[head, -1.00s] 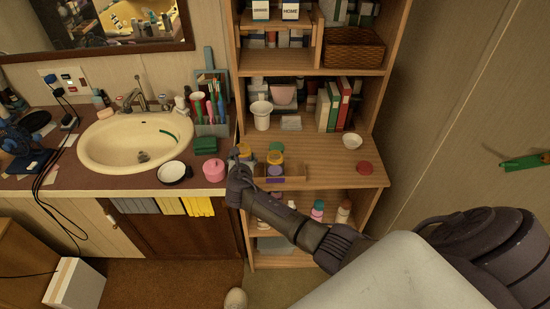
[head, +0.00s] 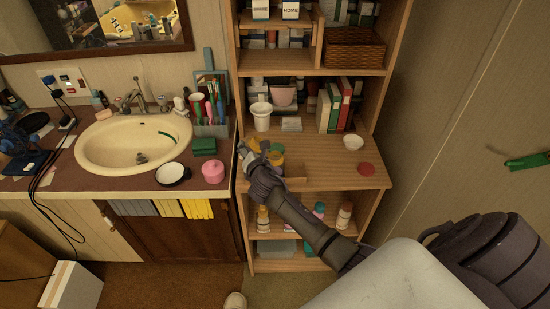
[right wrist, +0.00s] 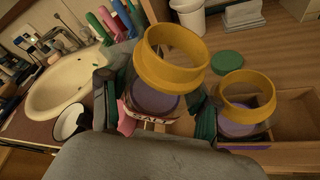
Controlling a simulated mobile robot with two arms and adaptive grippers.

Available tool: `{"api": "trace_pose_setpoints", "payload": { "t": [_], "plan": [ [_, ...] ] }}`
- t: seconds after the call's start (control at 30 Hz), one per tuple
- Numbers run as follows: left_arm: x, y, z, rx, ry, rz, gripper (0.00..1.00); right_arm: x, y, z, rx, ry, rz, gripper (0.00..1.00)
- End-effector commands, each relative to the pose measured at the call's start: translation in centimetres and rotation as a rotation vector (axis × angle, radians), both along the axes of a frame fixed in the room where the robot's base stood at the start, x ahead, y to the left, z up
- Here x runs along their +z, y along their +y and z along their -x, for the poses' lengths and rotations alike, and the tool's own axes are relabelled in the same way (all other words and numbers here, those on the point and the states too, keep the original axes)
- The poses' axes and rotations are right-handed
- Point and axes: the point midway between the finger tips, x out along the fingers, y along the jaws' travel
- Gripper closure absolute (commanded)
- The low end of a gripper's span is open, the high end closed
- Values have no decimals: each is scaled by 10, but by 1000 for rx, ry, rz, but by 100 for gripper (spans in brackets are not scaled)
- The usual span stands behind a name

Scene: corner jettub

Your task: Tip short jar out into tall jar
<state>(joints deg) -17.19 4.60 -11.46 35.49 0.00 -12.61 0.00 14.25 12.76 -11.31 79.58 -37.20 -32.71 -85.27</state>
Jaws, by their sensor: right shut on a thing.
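My right gripper (head: 250,152) is above the left part of the shelf top, shut on a jar with a wide yellow rim (right wrist: 172,50). In the right wrist view this jar shows purple contents and part of a label, and its open mouth leans toward the second jar. That second yellow-rimmed jar (right wrist: 247,90) stands open in a wooden tray (right wrist: 292,108), also with purple inside. It is partly hidden behind my gripper in the head view (head: 276,159). The two jars look apart. I cannot judge their heights clearly. My left gripper is not in view.
A green lid (right wrist: 227,62) lies behind the tray. A white bowl (head: 353,142) and a red lid (head: 367,169) are on the shelf's right. A white mortar-like cup (head: 261,115) stands at the back. The sink counter with a pink pot (head: 213,171) is left.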

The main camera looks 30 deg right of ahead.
Motion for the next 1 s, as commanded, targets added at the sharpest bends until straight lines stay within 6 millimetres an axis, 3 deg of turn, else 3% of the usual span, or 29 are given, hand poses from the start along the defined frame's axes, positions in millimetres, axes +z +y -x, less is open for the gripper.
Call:
{"api": "trace_pose_setpoints", "payload": {
  "t": [0.27, 1.0],
  "plan": [
    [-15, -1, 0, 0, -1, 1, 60, 6, -2, 2, 0, -74, -116, 79],
    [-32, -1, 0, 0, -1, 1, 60, 5, -2, 1, 0, -128, -201, 79]
  ]
}}
